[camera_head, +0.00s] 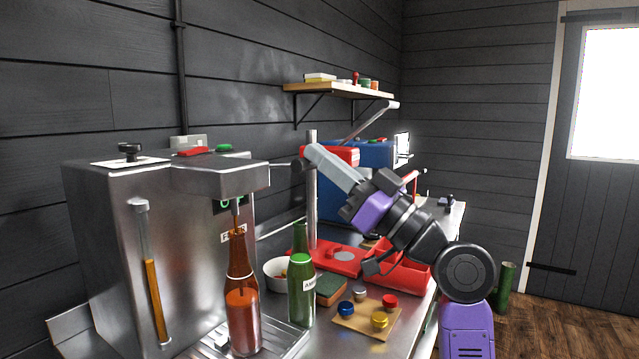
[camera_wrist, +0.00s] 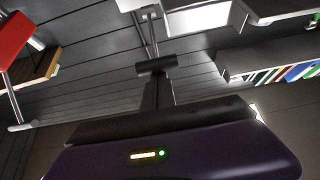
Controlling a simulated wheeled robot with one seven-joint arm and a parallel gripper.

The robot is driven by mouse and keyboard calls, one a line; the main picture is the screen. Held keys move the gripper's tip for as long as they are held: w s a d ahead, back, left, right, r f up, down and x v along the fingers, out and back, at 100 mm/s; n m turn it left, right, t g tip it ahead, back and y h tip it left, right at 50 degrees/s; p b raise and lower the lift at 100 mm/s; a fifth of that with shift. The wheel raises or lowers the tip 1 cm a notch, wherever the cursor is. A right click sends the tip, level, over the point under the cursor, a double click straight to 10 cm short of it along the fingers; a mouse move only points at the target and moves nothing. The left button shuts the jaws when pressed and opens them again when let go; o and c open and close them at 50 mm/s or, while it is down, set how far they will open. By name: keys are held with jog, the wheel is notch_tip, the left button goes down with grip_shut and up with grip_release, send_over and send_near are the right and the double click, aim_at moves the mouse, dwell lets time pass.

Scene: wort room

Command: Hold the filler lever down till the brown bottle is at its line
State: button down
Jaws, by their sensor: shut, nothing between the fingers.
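The brown bottle (camera_head: 242,310) stands upright on the drip tray (camera_head: 285,338) under the spout of the steel filler (camera_head: 215,178). Its lower part looks brighter orange up to about the shoulder, and darker above; I cannot make out a fill line. A thin rod, which looks like the filler lever (camera_head: 284,165), sticks out from the right side of the filler head. My gripper (camera_head: 308,153) is shut and empty, its tips close to the rod's outer end; I cannot tell whether they touch. In the wrist view my gripper (camera_wrist: 157,66) points ahead, with a pale fork-shaped rod beyond.
A green bottle (camera_head: 301,290) stands right of the brown one. A red-headed capper on a post (camera_head: 311,205) is behind my gripper. A white bowl (camera_head: 276,270), a sponge (camera_head: 331,290), a board of caps (camera_head: 355,322) and a red bin (camera_head: 405,276) crowd the bench.

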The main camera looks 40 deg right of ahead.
notch_tip(320, 180, down, 3)
jog(key=b, duration=0.4)
jog(key=shift+s+r+t, duration=0.1)
jog(key=shift+r+t, duration=0.1)
jog(key=shift+t, duration=0.2)
jog(key=shift+f+b, duration=0.15)
jog(key=shift+b, duration=0.3)
jog(key=shift+f, duration=0.3)
jog(key=b+v, duration=0.1)
jog(key=v, duration=0.6)
jog(key=shift+s+d+r, duration=0.15)
jog(key=shift+s+d, duration=0.05)
jog(key=shift+s, duration=0.2)
dwell(0.5)
